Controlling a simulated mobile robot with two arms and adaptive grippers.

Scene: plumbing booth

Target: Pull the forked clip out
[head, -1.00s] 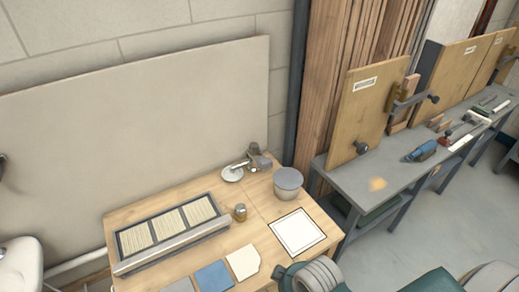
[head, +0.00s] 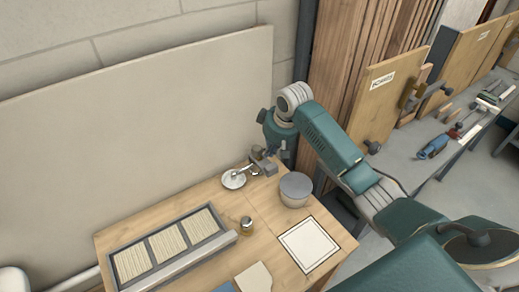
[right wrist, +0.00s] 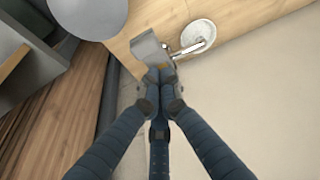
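The grey metal fitting (head: 264,161) stands at the back right of the wooden table, beside a round white dish (head: 233,179). Both also show in the right wrist view, the fitting (right wrist: 149,49) and the dish (right wrist: 198,35). I cannot make out a separate forked clip; it is too small or hidden by my fingers. My right gripper (right wrist: 160,75) points at the fitting's edge, its dark blue fingers drawn together at the tips. I cannot tell whether anything is between them. In the head view my right gripper (head: 284,150) is behind the fitting's right side. My left gripper is out of view.
A grey-lidded round pot (head: 295,188) stands close in front of the fitting. A board (head: 140,110) and wall close off the back.

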